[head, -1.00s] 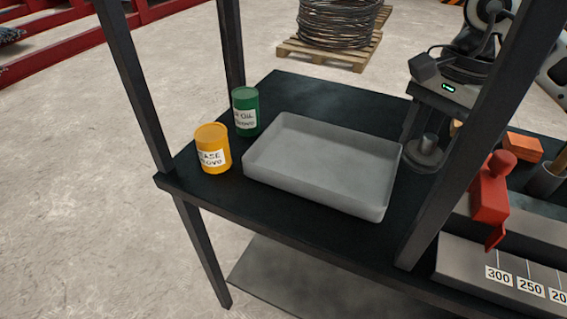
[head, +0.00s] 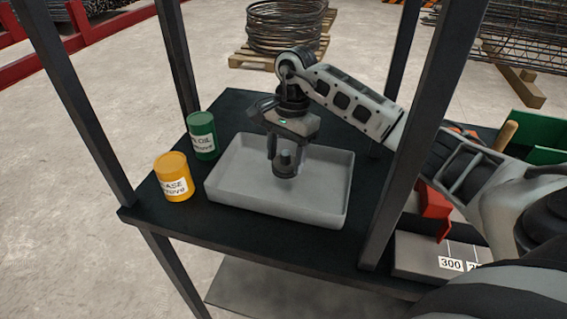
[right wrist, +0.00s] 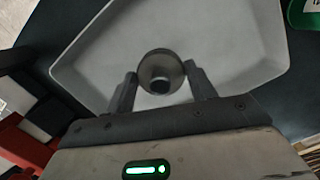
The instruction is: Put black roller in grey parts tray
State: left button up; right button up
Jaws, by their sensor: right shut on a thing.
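The grey parts tray (head: 325,203) lies on the dark shelf, and its visible floor is bare. My right gripper (head: 285,158) is over the middle of the tray, pointing down. It is shut on the black roller (head: 286,165), a dark grey cylinder with a narrower top. In the right wrist view the roller (right wrist: 160,70) sits between the two fingers (right wrist: 160,88), end-on, with the tray floor (right wrist: 215,40) behind it. I cannot tell whether the roller's lower end touches the tray floor. My left gripper is not in view.
A yellow grease can (head: 173,177) and a green oil can (head: 202,135) stand left of the tray. Dark upright posts (head: 412,140) frame the shelf. A red part (head: 433,210) and a grey numbered block (head: 435,255) are at the right.

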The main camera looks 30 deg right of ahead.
aim_at(284, 167)
jog(key=shift+w+a+f, duration=0.1)
jog(key=shift+w+f, duration=0.15)
jog(key=shift+f, duration=0.1)
notch_tip(284, 167, down, 2)
jog(key=shift+f+p, duration=0.15)
jog(key=shift+p, duration=0.45)
jog(key=shift+f, duration=0.35)
jog(key=shift+f, duration=0.15)
jog(key=o, duration=1.3)
